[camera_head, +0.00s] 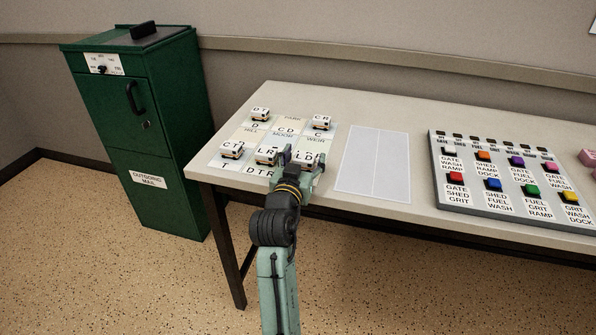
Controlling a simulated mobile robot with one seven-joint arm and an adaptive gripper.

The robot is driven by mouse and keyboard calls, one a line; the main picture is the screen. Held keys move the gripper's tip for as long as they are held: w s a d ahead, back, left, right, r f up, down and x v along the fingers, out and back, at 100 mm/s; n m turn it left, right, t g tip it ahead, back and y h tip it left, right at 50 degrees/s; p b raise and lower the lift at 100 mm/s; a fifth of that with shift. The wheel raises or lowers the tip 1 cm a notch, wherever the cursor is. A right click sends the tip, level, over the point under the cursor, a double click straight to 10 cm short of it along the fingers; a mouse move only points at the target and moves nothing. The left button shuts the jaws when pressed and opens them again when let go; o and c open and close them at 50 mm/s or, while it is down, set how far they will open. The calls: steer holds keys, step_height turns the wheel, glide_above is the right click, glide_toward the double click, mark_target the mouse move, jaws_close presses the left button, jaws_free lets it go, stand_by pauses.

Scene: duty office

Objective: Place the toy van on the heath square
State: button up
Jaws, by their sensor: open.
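Several small white toy vans with letters on their roofs stand on a mat of pale squares (287,121) at the table's left end. Vans marked DT (260,114) and CR (322,122) stand at the back. Vans marked CT (232,149), LR (266,156) and LB (306,160) stand in the front row. My gripper (299,160) is open at the LB van. I cannot tell whether its fingers are around the van or above it.
A pale two-part panel (372,162) lies bare right of the mat. Further right is a grey board (470,201) with coloured blocks and word labels. A green outgoing mail cabinet (140,130) stands left of the table (420,105). The table's back strip is clear.

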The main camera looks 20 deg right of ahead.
steer(key=b+v, duration=0.2)
steer(key=v, duration=0.9)
steer(key=shift+s+a+f, duration=0.1)
steer(key=shift+s+a, duration=0.05)
